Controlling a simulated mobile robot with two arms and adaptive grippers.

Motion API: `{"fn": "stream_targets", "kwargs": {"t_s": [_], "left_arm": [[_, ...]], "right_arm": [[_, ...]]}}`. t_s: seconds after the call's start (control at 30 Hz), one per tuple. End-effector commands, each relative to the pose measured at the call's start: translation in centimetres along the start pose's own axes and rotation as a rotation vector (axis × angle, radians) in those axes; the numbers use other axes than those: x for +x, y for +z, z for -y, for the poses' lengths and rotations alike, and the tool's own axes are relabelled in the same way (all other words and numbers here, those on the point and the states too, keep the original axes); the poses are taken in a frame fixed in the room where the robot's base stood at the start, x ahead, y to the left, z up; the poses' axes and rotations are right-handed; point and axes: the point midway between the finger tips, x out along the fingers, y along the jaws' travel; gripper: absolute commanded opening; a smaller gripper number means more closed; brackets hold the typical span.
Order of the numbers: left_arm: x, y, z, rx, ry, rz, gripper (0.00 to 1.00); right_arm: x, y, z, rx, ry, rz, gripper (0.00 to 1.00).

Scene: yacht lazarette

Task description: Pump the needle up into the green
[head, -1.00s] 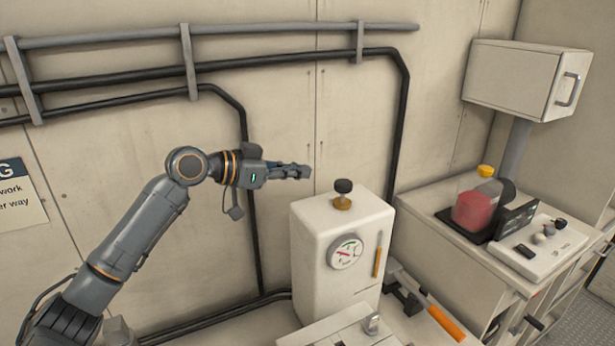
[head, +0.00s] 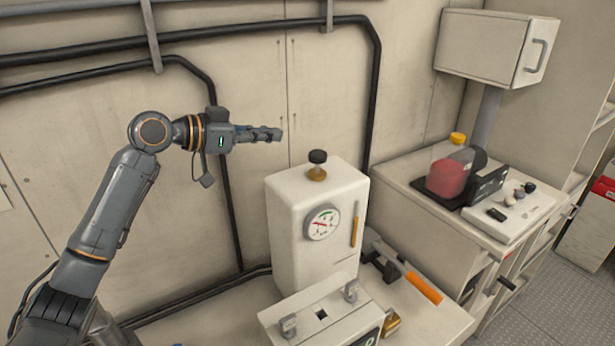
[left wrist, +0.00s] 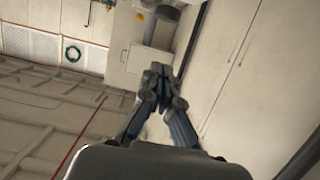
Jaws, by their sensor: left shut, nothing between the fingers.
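A white box-shaped unit (head: 290,215) stands against the wall in the head view. A black knob (head: 317,157) on a brass collar sits on its top. A round gauge (head: 322,224) is on its front, with a green patch near the top and red marks near the middle; the needle's exact reading is too small to tell. My left gripper (head: 279,134) is shut and empty, level in the air above and left of the knob, apart from it. Its closed fingers also show in the left wrist view (left wrist: 162,72). My right gripper is not in view.
An orange-handled tool (head: 423,288) lies right of the unit. A low white box (head: 320,310) with metal fittings stands in front. Black pipes (head: 372,110) run along the wall.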

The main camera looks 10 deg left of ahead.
Motion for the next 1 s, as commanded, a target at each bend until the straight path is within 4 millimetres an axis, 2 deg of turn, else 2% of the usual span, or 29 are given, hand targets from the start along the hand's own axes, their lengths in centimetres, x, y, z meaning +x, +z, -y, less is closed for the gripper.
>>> {"fn": "stream_targets", "kwargs": {"t_s": [0.03,0.17,0.63,0.77,1.0], "left_arm": [[0.1,0.1,0.0,-0.013,0.007,-0.013,0.00],[-0.5,-0.5,0.4,-0.040,0.013,-0.023,0.00],[-0.4,-1.0,0.5,-0.048,0.015,-0.023,0.00],[1.1,-1.2,0.4,-0.050,0.017,-0.023,0.00],[6.1,-1.5,0.3,-0.051,0.018,-0.022,0.00]], "right_arm": [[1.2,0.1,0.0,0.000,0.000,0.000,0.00],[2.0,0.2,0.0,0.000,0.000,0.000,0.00],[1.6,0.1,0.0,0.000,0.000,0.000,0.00],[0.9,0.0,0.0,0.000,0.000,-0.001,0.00],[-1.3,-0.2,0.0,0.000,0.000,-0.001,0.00]]}}
